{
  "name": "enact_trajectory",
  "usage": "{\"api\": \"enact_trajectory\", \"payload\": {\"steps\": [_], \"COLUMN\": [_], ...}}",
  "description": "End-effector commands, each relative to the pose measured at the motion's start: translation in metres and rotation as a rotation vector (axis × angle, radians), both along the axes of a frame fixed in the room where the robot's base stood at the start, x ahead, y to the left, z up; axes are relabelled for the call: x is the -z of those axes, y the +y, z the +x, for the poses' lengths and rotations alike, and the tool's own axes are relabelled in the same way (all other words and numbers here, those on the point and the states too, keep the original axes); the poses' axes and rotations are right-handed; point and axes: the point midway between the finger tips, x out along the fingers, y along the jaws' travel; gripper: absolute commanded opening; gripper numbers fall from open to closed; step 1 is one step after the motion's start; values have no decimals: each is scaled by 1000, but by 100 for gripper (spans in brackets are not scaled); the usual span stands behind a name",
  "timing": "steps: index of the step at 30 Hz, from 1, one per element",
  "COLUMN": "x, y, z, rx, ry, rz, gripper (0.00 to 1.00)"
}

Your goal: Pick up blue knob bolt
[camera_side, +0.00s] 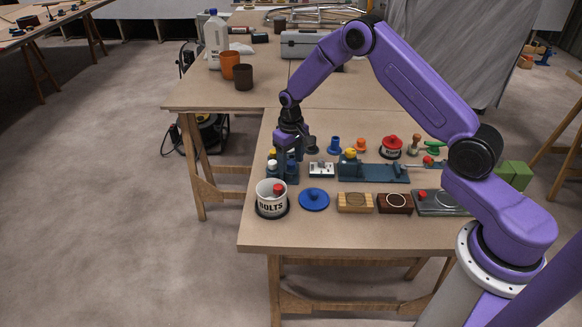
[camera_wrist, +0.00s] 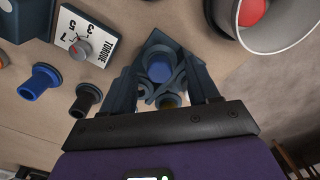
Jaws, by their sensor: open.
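In the side view, my gripper (camera_side: 290,148) points down over a dark blue rack (camera_side: 291,177) near the front left of the table. The rack holds several small bolts with coloured tops, white and yellow among them. In the wrist view, my gripper (camera_wrist: 165,82) is open, its dark fingers on either side of part of the rack. A round blue top (camera_wrist: 160,69), which looks like the blue knob bolt, shows between the fingers. Its lower part is hidden in the rack, and I cannot tell whether a finger touches it.
A white BOLTS bucket (camera_side: 271,203) stands in front of the rack, with a red-topped piece inside. A torque box (camera_side: 321,169) is to the right. Black, blue (camera_side: 334,145) and orange (camera_side: 361,145) knob-shaped pieces stand behind it. A blue disc (camera_side: 314,199) lies in front.

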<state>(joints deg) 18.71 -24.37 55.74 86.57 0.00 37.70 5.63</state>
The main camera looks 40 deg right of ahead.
Motion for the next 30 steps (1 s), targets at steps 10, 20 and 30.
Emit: {"api": "enact_trajectory", "payload": {"steps": [10, 20, 30], "x": [3, 3, -28], "y": [0, 0, 0], "z": [0, 0, 1], "rx": [0, 0, 1], "ry": [-1, -1, -4], "rz": [0, 0, 0], "gripper": [40, 0, 0]}}
